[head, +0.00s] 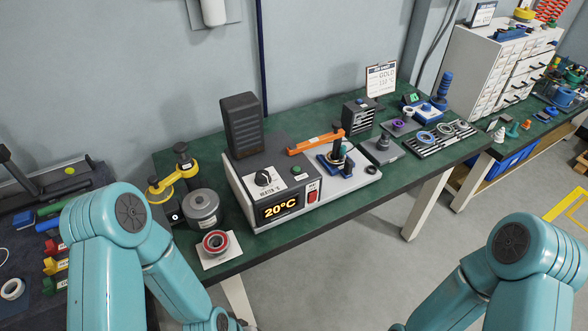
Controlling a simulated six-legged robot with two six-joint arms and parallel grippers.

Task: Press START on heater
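The heater (240,198) is a grey and white box on the green bench, with a tall dark block standing at its back. Its front display (281,207) reads 20°C. A black knob (264,178) sits on its sloped panel by a "HEATER" label. A small green button (296,171) is on top, right of the knob; its lettering is too small to read. A red switch (312,195) is on the front, right of the display. My two teal arms come in at the lower left and lower right. Neither gripper shows, and nothing of mine covers the heater's controls.
An orange bar (316,142) lies across the heater's rear right. A yellow-handled tool (172,180), a grey cylinder (201,208) and a red ring on a white plate (215,243) stand left of it. Small fixtures and a white drawer cabinet (483,65) are farther right.

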